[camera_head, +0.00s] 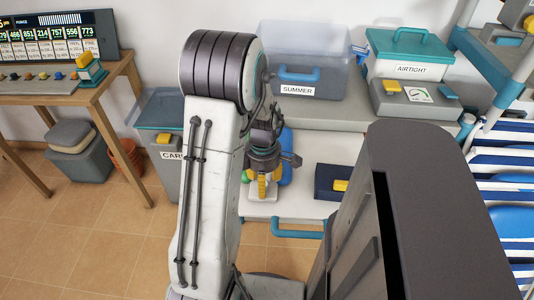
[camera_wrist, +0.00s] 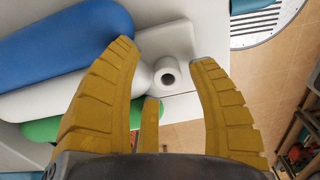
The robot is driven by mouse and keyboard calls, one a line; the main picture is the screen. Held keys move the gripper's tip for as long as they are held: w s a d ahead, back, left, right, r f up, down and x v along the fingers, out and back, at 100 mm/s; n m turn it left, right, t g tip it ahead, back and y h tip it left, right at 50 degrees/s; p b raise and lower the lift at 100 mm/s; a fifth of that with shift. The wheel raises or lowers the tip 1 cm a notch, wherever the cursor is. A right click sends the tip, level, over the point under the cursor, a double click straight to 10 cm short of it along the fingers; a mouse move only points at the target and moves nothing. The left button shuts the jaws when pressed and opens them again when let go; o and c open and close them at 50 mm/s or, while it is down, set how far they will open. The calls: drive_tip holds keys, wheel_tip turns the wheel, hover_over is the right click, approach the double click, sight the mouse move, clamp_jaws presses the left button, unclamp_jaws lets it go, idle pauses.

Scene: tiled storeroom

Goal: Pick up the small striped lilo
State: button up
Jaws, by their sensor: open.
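The small striped lilo shows in the wrist view as plump blue (camera_wrist: 65,35), white and green bands side by side, with a round white nozzle at its end. In the head view its blue part (camera_head: 286,170) shows behind my gripper, with a bit of green at the left; the rest is hidden. It lies on a white surface (camera_head: 310,205). My gripper (camera_head: 262,188) is open, with its yellow fingers pointing down over the lilo. In the wrist view the fingers (camera_wrist: 163,56) stand on either side of the nozzle. I cannot tell whether they touch it.
A dark blue box (camera_head: 328,182) with a yellow part sits just right of the lilo. Behind stand a clear SUMMER bin (camera_head: 315,60) and an AIRTIGHT box (camera_head: 408,70). Tiled floor is open at the front left.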

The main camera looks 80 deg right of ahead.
drive_tip(key=shift+f, duration=0.2)
drive_tip(key=shift+o, duration=0.2)
clamp_jaws()
idle(0.4)
